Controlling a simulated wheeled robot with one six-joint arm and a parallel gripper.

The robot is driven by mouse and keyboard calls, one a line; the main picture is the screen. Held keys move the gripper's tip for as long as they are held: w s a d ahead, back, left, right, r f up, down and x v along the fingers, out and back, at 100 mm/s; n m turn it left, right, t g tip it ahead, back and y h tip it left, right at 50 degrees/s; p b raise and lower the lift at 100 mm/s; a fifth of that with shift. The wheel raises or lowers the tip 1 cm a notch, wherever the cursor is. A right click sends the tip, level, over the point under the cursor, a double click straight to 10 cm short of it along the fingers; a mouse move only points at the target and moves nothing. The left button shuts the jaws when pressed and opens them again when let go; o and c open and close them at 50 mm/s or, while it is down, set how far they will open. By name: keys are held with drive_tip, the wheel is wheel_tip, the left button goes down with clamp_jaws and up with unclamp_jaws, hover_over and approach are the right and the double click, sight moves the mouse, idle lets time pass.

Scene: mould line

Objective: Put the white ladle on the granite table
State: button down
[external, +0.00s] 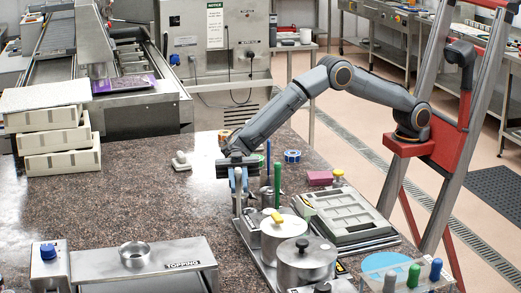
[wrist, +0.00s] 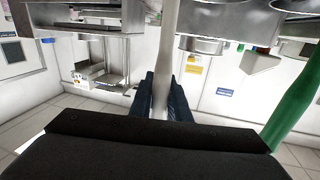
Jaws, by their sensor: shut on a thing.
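My gripper (external: 238,183) is over the granite table (external: 130,205), at the left edge of the metal tray with the pots. In the wrist view its dark blue fingers (wrist: 163,98) are shut on the pale handle of the white ladle (wrist: 169,45). The handle runs up the picture between the fingers. In the external view the fingers hide much of the ladle, and I cannot make out its bowl or whether it touches anything below. The granite table is brown and speckled, with a wide bare area to the left of my gripper.
Lidded metal pots (external: 305,268) stand right of my gripper, with a green handle (external: 277,185) upright close by. A grey mould tray (external: 345,215) lies farther right. A topping stand (external: 185,262) is at the front left, stacked white boxes (external: 60,140) at the back left.

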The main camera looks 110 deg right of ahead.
drive_tip(key=shift+f, duration=0.15)
drive_tip(key=c, duration=1.6)
unclamp_jaws()
drive_tip(key=shift+d, duration=0.1)
